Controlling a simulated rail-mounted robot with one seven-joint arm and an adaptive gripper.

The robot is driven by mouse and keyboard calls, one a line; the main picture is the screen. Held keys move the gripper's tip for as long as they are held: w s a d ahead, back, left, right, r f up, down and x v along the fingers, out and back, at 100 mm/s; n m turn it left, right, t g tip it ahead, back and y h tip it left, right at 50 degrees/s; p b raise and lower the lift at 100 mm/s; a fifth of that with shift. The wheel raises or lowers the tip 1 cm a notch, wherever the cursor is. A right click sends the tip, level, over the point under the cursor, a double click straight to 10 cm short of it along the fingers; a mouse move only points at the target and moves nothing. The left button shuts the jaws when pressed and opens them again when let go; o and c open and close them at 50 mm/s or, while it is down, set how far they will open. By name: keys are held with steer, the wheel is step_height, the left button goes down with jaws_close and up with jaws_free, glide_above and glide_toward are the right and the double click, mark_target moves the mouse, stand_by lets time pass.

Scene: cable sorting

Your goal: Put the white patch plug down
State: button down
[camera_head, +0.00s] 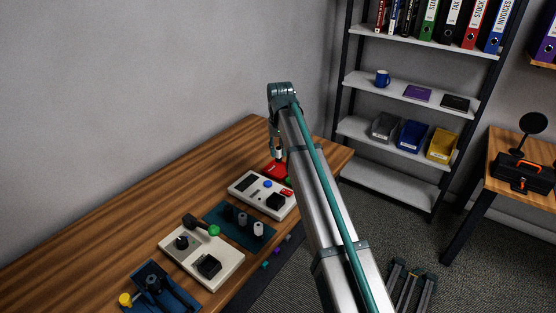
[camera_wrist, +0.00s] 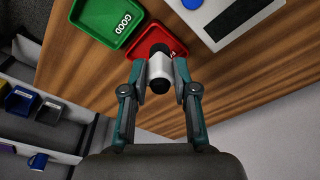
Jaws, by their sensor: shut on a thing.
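The white patch plug (camera_wrist: 160,69), a white cylinder with black ends, is between the fingertips of my gripper (camera_wrist: 159,78) in the wrist view. My gripper is shut on it. In the wrist view the plug overlaps the edge of a red tray (camera_wrist: 174,41); its exact height above the tray cannot be told. In the head view my gripper (camera_head: 277,148) is at the far end of the wooden table, with the plug at its tip just over the red tray (camera_head: 272,169). My arm hides part of the trays there.
A green tray (camera_wrist: 98,29) marked GOOD adjoins the red one. A white panel with a blue button (camera_head: 267,184), a dark teal rack with plugs (camera_head: 225,231) and another white panel (camera_head: 231,258) line the table (camera_head: 130,214). The table's wall side is clear.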

steer(key=w+f, duration=0.2)
steer(key=w+f+p, duration=0.1)
steer(key=w+f, duration=0.3)
steer(key=shift+w+a+f+p, duration=0.25)
steer(key=shift+w+a+p, duration=0.05)
steer(key=shift+a+p, duration=0.1)
steer(key=shift+f, duration=1.6)
steer(key=shift+f, duration=0.1)
steer(key=c, duration=0.9)
jaws_free()
step_height(320, 180, up, 12)
steer(key=s+b, duration=0.1)
steer(key=shift+s+d+b, duration=0.15)
steer(key=shift+s+b, duration=0.1)
steer(key=shift+b, duration=0.15)
